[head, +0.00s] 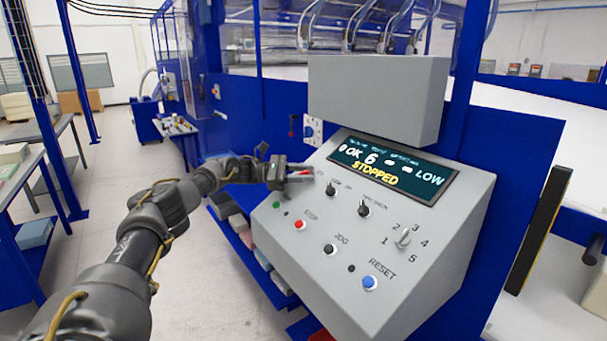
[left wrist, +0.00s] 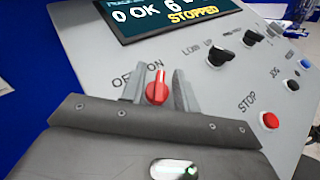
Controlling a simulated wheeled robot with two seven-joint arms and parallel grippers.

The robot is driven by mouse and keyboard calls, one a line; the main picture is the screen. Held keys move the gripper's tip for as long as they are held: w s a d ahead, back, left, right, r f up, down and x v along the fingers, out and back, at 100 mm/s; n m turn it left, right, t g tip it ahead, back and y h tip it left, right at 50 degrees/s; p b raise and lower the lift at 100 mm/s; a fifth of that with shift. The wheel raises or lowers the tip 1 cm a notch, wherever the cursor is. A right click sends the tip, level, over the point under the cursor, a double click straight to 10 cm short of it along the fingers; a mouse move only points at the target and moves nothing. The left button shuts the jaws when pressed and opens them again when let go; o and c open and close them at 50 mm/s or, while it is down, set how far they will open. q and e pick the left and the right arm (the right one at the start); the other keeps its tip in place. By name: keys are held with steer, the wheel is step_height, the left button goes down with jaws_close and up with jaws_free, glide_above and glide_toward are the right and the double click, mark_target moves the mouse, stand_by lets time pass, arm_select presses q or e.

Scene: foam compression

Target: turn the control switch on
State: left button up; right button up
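The control switch is a red knob (left wrist: 157,87) on the sloped grey panel, with OFF and ON printed above it. Its raised grip stands nearly upright in the left wrist view. My left gripper (left wrist: 160,90) is open, with one finger on each side of the knob. A gap shows between the knob and the right finger; the left finger is very close, and I cannot tell if it touches. In the head view my left gripper (head: 302,176) is at the panel's upper left edge and mostly covers the knob. My right gripper is in neither view.
The grey panel (head: 330,290) has a display (head: 392,163) reading STOPPED, black knobs (head: 364,209), a numbered selector (head: 404,238), a red STOP button (head: 299,225), a black JOG button (head: 330,249) and a blue RESET button (head: 370,283). A grey box (head: 375,95) overhangs behind the display.

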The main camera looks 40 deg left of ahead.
arm_select(q)
steer(key=b, duration=0.3)
glide_above(271, 196)
steer(key=shift+s+a, duration=0.25)
steer(key=shift+a, duration=0.1)
stand_by(0.4)
